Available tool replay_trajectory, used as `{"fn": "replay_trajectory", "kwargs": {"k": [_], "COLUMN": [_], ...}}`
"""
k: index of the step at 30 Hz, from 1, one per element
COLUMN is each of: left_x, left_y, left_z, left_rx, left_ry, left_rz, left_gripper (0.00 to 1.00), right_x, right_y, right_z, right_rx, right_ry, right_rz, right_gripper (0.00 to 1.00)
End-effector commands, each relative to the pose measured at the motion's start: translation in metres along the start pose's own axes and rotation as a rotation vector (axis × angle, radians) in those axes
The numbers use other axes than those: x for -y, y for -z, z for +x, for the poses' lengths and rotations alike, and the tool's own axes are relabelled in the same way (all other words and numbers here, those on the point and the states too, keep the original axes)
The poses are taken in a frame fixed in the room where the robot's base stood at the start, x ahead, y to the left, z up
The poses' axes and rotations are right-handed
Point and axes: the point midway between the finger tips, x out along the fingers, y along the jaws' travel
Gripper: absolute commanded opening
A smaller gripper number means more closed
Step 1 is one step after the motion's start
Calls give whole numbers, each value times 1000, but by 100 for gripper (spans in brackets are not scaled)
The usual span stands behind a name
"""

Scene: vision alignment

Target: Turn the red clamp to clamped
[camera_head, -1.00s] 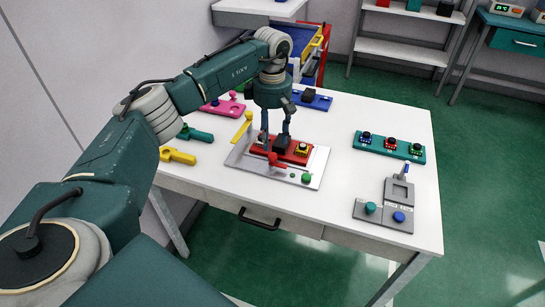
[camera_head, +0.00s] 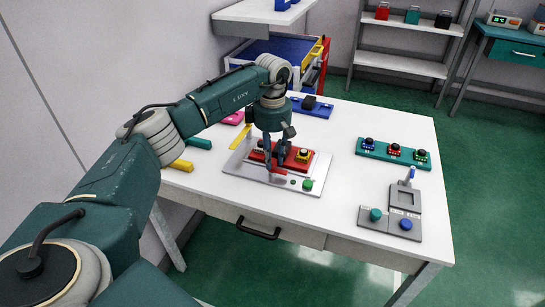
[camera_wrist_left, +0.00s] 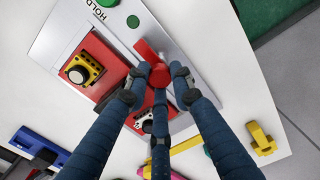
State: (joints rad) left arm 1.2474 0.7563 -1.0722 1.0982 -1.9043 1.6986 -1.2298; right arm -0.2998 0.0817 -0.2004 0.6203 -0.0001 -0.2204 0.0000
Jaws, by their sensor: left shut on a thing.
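The red clamp (camera_head: 278,171) is on the grey plate (camera_head: 240,168), at the front edge of a red base (camera_head: 291,161). In the left wrist view the clamp (camera_wrist_left: 150,50) shows a flat red lever and a round red end. My left gripper (camera_head: 274,166) points down over it. In the wrist view the fingertips of my left gripper (camera_wrist_left: 161,82) are closed around the round end, touching it. The fingers hide part of the clamp and base. My right gripper is not in view.
A teal strip with several knobs (camera_head: 393,150) and a grey panel (camera_head: 390,218) lie further right. A yellow handle (camera_head: 240,137) is at left.

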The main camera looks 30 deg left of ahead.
Motion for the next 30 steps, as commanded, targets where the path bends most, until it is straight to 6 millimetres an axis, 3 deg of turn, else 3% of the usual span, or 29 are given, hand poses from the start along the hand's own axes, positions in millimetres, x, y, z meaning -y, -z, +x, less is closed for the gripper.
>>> {"fn": "replay_trajectory", "kwargs": {"k": [13, 30], "left_x": [0, 0], "left_y": [1, 1], "left_z": [-1, -2], "left_rx": [-2, -2], "left_ry": [2, 0], "left_rz": [-133, -652], "left_gripper": [0, 0], "right_x": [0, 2], "right_y": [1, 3], "right_z": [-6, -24], "right_rx": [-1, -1], "right_ry": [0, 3], "right_rz": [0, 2], "right_gripper": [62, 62]}}
